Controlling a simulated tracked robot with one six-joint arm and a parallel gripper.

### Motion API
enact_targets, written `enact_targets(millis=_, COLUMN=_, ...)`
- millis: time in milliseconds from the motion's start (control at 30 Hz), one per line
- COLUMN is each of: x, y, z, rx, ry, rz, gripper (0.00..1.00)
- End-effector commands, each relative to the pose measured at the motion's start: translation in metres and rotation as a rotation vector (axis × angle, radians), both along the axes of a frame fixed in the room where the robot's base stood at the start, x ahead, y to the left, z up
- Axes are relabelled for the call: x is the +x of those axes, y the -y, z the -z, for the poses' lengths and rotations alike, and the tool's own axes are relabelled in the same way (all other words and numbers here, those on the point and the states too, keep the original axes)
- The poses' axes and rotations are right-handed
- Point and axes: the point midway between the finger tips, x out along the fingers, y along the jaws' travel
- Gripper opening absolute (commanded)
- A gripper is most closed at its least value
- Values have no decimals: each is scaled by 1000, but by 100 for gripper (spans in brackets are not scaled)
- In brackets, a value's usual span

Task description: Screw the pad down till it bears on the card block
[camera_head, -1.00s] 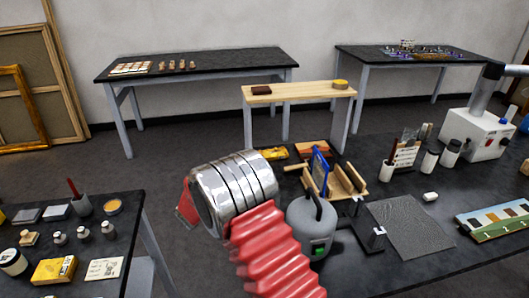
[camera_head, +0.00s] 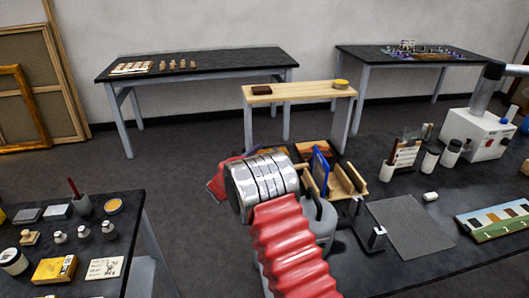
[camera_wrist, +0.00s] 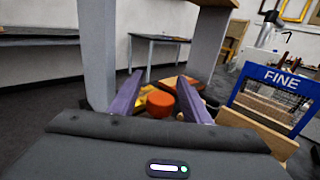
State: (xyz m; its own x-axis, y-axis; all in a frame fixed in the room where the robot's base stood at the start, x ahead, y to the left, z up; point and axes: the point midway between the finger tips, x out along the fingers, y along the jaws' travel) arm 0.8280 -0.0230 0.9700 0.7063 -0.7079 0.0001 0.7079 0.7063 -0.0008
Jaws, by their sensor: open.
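My gripper (camera_wrist: 159,98) shows in the wrist view as two purple fingers, open and apart. A round orange-red piece (camera_wrist: 161,105) shows between and beyond the fingertips, with no finger touching it that I can see. I cannot tell whether it belongs to the screw and pad. A small black clamp-like fitting (camera_head: 377,240) stands at the dark bench's near edge, by a grey mat. I cannot make out the pad or the card block for certain in either view.
A blue frame marked FINE (camera_wrist: 278,80) stands close on the right in the wrist view, with a wooden rack (camera_head: 345,182) beside it. A grey mat (camera_head: 411,226) lies on the dark bench. A pale wooden stand (camera_head: 300,91) rises behind.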

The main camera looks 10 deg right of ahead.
Motion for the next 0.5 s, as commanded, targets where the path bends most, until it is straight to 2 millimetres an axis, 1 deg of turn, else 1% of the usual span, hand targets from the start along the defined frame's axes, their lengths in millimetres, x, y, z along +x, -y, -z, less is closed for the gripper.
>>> enact_targets(millis=167, x=0, y=0, z=0, rx=0, ry=0, rz=0, gripper=43)
enact_targets(millis=200, x=0, y=0, z=0, rx=0, ry=0, rz=0, gripper=42)
enact_targets(millis=500, x=0, y=0, z=0, rx=0, ry=0, rz=0, gripper=21)
